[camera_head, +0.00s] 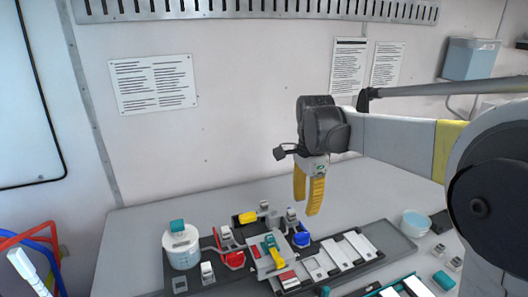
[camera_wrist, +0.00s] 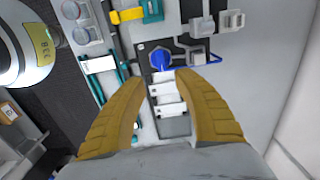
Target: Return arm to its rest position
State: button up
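My gripper (camera_head: 308,200) hangs above the back of the workbench, its two yellow fingers pointing down. In the wrist view my gripper (camera_wrist: 160,80) has its fingers spread apart with nothing between them. Below it is the foam proportioner assembly, with a blue knob (camera_head: 301,239), a red knob (camera_head: 234,260), a yellow handle (camera_head: 248,217) and a yellow lever (camera_head: 277,257). The blue knob (camera_wrist: 160,61) shows just beyond the fingertips in the wrist view. My gripper appears clear of the assembly.
A white container with a teal cap (camera_head: 182,247) stands left of the assembly. A tray with white plates (camera_head: 345,248) lies to its right, with a round bowl (camera_head: 416,222) beyond. The wall (camera_head: 240,100) stands behind the bench. A blue bin (camera_head: 470,58) sits at upper right.

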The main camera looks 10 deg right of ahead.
jog(key=s+f+n+t+b, duration=0.3)
jog(key=s+n, duration=0.4)
jog(key=s, duration=0.3)
jog(key=s+f+n+t+b, duration=0.4)
jog(key=s+f+n+b, duration=0.2)
jog(key=s, duration=0.5)
notch_tip(320, 180, down, 3)
jog(key=shift+r+n, duration=0.2)
jog(key=shift+n, duration=0.9)
